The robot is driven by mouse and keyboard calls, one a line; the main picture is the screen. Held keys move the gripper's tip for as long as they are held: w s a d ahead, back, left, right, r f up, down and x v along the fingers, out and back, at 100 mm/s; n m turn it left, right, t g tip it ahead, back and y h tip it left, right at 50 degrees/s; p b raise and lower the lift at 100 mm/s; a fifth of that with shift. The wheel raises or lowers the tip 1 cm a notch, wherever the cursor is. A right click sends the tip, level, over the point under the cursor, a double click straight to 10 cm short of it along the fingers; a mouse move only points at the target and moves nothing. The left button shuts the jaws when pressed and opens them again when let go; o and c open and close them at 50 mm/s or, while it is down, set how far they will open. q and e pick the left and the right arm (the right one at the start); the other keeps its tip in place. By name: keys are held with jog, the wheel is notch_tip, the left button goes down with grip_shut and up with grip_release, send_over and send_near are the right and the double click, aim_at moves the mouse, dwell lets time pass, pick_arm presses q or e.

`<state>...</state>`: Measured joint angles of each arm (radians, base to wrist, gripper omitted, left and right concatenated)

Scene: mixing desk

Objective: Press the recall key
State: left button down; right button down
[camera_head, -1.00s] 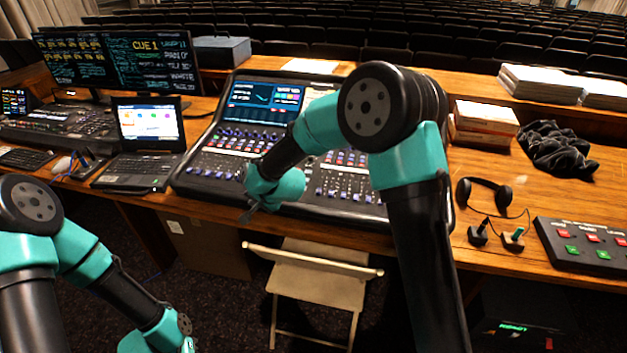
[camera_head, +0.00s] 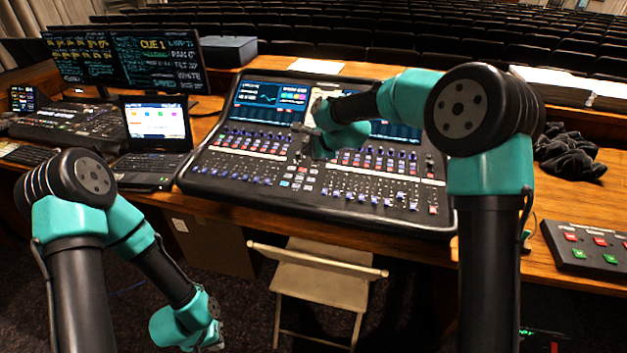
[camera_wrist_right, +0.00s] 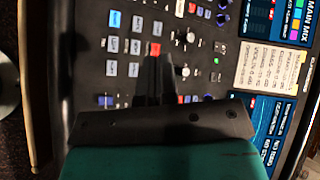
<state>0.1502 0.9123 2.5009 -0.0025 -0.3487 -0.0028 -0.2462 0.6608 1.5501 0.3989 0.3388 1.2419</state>
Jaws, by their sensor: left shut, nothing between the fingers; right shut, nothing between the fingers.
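The mixing desk (camera_head: 330,195) stands on the wooden table. A block of small pale-blue and white keys (camera_head: 298,180) lies near its middle, and these keys also show in the right wrist view (camera_wrist_right: 113,44). Their labels are too small to read, so I cannot tell which is the recall key. My right gripper (camera_head: 303,155) is shut and empty above the desk's middle, just behind the key block. In the right wrist view its fingertips (camera_wrist_right: 155,58) are beside the keys and overlap a red key (camera_wrist_right: 154,49); contact cannot be told. My left gripper (camera_head: 215,341) is shut and empty, low in front of the table.
A laptop (camera_head: 152,150) stands left of the desk, with monitors (camera_head: 125,65) behind it. A button box (camera_head: 590,248) lies at the right. Paper (camera_head: 318,67) lies behind the desk. A folding chair (camera_head: 318,285) stands in front.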

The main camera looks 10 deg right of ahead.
send_near(303, 178)
jog(key=shift+w+r+x, duration=0.1)
jog(key=shift+r+x, duration=0.05)
jog(key=shift+x, duration=0.7)
jog(key=shift+w+r+x, duration=0.1)
jog(key=shift+w+x, duration=0.05)
jog(key=shift+x, duration=0.7)
jog(key=shift+w+r+x, duration=0.1)
jog(key=shift+r+x, duration=0.05)
jog(key=shift+x, duration=0.7)
jog(key=shift+a+f, duration=0.1)
jog(key=shift+a, duration=0.05)
jog(key=shift+f, duration=0.3)
jog(key=shift+f, duration=0.35)
dwell(1.1)
jog(key=shift+r, duration=0.8)
jog(key=shift+s+a+r, duration=0.1)
jog(key=shift+s+r, duration=0.05)
jog(key=shift+r, duration=1.1)
jog(key=shift+s+r, duration=0.1)
jog(key=shift+r, duration=1.15)
